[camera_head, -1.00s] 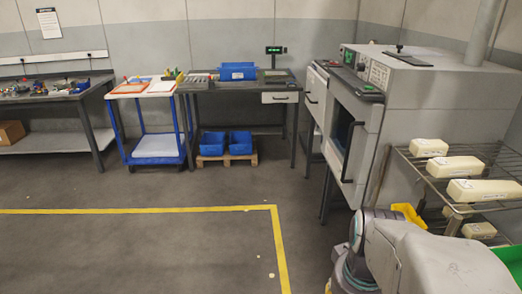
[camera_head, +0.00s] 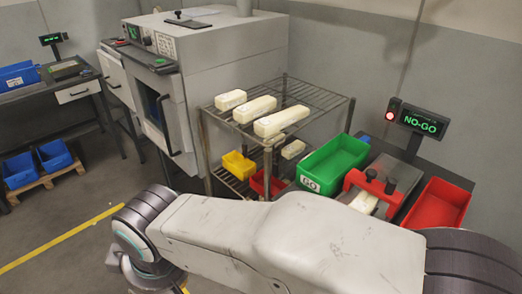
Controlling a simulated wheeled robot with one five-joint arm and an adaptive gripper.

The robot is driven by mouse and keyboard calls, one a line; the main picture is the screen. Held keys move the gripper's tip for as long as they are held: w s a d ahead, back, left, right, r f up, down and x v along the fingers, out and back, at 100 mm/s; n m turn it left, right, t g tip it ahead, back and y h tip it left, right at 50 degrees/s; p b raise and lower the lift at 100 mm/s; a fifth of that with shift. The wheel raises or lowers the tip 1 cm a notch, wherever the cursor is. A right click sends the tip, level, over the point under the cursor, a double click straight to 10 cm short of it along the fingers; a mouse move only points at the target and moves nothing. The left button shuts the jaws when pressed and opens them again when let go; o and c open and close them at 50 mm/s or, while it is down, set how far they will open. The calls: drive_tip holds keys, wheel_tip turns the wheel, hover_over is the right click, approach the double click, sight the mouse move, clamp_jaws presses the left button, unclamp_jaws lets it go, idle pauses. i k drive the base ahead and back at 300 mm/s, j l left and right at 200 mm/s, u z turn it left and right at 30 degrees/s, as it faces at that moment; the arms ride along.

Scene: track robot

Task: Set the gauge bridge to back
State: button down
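The gauge bridge (camera_head: 377,189) is a red piece with small knobs on top, on the bench at the right, behind my arm. A cream block (camera_head: 364,201) shows at its front edge, partly hidden by my arm. A grey plate (camera_head: 396,172) lies behind the bridge. I cannot tell exactly where along its travel the bridge stands. The display (camera_head: 423,123) behind it reads NO-GO in green, with a red lamp (camera_head: 391,116) lit beside it. My arm crosses the front of the view. My gripper is not in view.
A green GO bin (camera_head: 334,160) is left of the bridge and a red bin (camera_head: 438,205) right of it. A wire rack (camera_head: 290,92) with several cream blocks stands left, beside a grey oven-like machine (camera_head: 215,75). Open floor is at lower left.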

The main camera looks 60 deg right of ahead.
sight(367, 181)
drive_tip(key=z, duration=0.45)
drive_tip(key=l+z, duration=0.1)
drive_tip(key=z, duration=0.75)
drive_tip(key=l+z, duration=0.1)
drive_tip(key=z, duration=1.25)
drive_tip(key=i+z, duration=0.1)
drive_tip(key=z, duration=0.35)
drive_tip(key=i+j+z, duration=0.25)
drive_tip(key=j+z, duration=0.25)
drive_tip(key=i+j, duration=0.05)
drive_tip(key=j, duration=0.05)
